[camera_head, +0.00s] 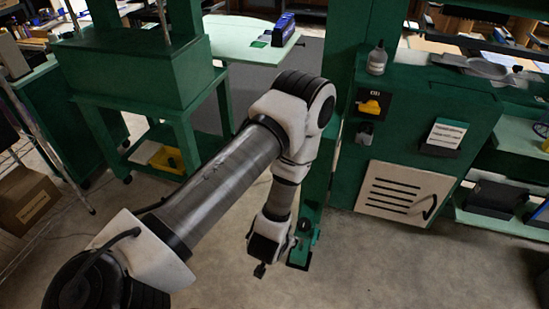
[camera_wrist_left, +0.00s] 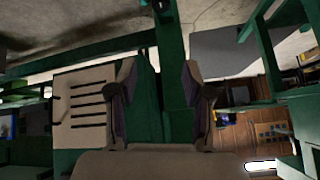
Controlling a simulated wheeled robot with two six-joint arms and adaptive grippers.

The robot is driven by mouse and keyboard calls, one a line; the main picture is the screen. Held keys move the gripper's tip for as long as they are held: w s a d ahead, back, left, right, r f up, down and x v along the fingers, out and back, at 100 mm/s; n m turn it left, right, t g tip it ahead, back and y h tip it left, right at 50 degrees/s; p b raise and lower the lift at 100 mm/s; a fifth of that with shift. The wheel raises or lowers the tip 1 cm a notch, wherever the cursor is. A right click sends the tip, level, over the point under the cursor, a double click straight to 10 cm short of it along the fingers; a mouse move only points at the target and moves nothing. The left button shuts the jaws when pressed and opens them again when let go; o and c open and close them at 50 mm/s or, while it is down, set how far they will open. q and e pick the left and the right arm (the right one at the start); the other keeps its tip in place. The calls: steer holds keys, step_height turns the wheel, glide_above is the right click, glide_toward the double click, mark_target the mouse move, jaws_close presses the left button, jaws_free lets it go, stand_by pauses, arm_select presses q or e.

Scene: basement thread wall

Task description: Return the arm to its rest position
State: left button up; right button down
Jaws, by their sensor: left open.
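My left arm (camera_head: 220,190) crosses the head view from the lower left to the middle and then bends down. My left gripper (camera_head: 260,268) hangs at its end above the concrete floor, near the foot of a green post. In the left wrist view its two fingers (camera_wrist_left: 160,100) stand apart with nothing between them. Green surfaces lie behind the fingers. My right gripper is in neither view.
A green cabinet with a vented beige panel (camera_head: 404,193) stands on the right, with a bottle (camera_head: 377,58) on top. A green wheeled cart (camera_head: 130,75) stands on the left beside a cardboard box (camera_head: 27,200). Open floor (camera_head: 370,270) lies at the lower right.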

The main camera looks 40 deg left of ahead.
arm_select(q)
steer(key=shift+s+f, duration=0.1)
steer(key=shift+s, duration=0.4)
steer(key=s+d+g+h, duration=0.1)
steer(key=s+d+g, duration=0.1)
steer(key=s, duration=0.6)
steer(key=s+d+f+g+h+p, duration=0.1)
steer(key=s+d+g, duration=0.1)
steer(key=s+g, duration=0.3)
steer(key=s, duration=0.4)
steer(key=shift+s+d+f+m+h, duration=0.2)
steer(key=shift+d+m+h, duration=0.1)
steer(key=shift+d, duration=0.05)
